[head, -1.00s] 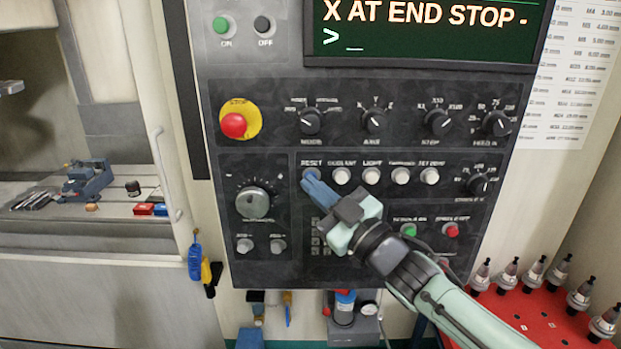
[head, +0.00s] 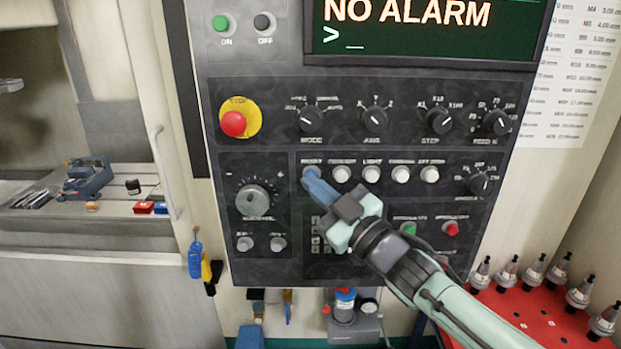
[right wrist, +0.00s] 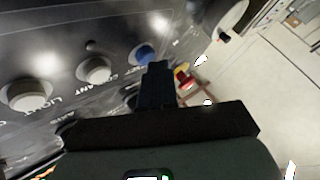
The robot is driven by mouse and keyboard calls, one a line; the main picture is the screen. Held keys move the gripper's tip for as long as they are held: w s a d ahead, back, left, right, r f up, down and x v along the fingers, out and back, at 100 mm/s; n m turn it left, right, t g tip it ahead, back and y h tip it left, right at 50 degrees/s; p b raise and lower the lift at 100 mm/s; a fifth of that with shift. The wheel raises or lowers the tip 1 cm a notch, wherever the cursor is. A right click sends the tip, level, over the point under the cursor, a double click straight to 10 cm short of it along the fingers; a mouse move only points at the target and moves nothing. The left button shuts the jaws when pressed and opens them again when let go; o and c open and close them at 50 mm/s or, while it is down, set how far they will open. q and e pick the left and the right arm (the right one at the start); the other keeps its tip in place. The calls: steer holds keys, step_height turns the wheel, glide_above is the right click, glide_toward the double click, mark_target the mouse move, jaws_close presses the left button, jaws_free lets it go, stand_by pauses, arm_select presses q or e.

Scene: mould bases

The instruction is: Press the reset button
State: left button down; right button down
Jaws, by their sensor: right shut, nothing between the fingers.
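The blue reset button (head: 310,174) is at the left end of a row of buttons on the dark control panel; the white ones stand to its right. My right gripper (head: 313,181) is shut and empty, with its blue fingertips at the button and covering its lower part in the head view. In the right wrist view the blue button (right wrist: 145,54) shows just beyond the dark fingertips (right wrist: 157,66); I cannot tell whether they touch it. The screen (head: 420,28) above reads "NO ALARM". My left gripper is not in view.
A red stop button (head: 233,124) on a yellow base sits up and left. Rotary knobs line the panel above the row, including the mode knob (head: 311,119). A red tray (head: 520,318) with several tool holders stands at the lower right.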

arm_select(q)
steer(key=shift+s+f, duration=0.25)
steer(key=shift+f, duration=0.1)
arm_select(e)
steer(key=shift+s, duration=0.6)
